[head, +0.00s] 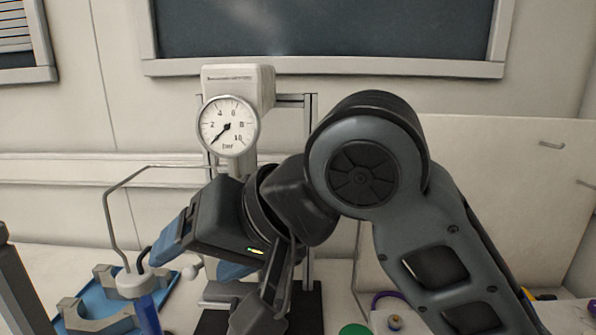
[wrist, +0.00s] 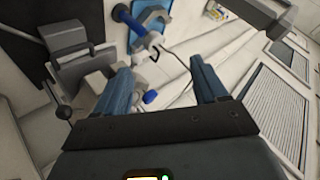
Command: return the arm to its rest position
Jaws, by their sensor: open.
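My gripper (head: 192,262) is at the middle left of the head view, in front of the reactor stand. Its two blue fingers are apart with nothing held between them. The wrist view shows both fingers of my gripper (wrist: 164,76) spread, with a gap between them. My dark grey arm is bent, with its large round joint in the middle of the head view, and it hides part of the stand.
A reactor stand (head: 308,120) carries a round pressure gauge (head: 228,126), its needle pointing to the lower left. A blue tray (head: 98,296) with grey holders lies at the lower left, beside a white-collared blue tube (head: 147,312). A pale panel (head: 500,185) stands at right.

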